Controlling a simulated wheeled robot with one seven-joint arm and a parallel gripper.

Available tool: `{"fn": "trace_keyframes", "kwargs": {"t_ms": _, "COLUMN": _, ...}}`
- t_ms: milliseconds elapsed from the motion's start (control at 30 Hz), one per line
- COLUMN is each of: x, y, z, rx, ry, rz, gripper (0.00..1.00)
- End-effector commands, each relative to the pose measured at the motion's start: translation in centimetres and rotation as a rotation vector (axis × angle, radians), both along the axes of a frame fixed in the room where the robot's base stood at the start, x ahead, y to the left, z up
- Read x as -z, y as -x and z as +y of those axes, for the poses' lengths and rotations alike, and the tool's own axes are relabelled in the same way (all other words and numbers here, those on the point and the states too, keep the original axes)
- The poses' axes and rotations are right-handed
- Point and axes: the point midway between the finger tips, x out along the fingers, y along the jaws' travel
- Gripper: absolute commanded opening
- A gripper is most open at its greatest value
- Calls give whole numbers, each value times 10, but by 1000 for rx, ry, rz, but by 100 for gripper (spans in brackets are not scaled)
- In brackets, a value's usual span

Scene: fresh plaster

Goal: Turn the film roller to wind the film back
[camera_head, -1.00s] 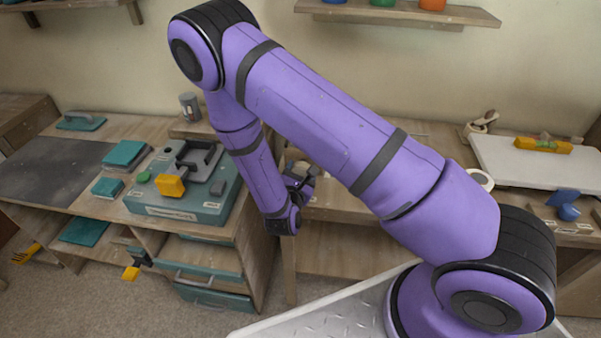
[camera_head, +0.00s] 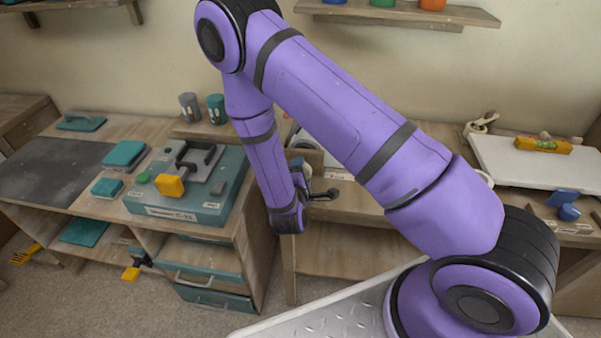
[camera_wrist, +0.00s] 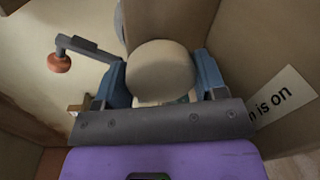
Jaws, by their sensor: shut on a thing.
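In the wrist view, my gripper (camera_wrist: 160,72) has its two blue-grey fingers on either side of a rounded cream knob (camera_wrist: 162,70). It is shut on this knob, which looks like the end of the film roller. A grey crank arm (camera_wrist: 88,48) with a small red-brown handle knob (camera_wrist: 59,63) reaches out to the left of the fingers. In the head view, my wrist is low over the wooden bench at the centre, and the roller there is small and mostly hidden by my arm.
Brown box-like walls (camera_wrist: 250,45) stand close to the gripper, with a white label (camera_wrist: 285,98) ending "is on" at right. A white board (camera_head: 540,165) lies at right.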

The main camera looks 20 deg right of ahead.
Motion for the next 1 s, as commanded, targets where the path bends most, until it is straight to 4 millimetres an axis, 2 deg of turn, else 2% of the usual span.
{"fn": "trace_keyframes", "kwargs": {"t_ms": 500, "x": 1, "y": 1, "z": 0, "rx": 1, "ry": -378, "rz": -213, "gripper": 41}}
{"fn": "trace_keyframes", "kwargs": {"t_ms": 1000, "x": 1, "y": 1, "z": 0, "rx": 0, "ry": -521, "rz": -296, "gripper": 41}}
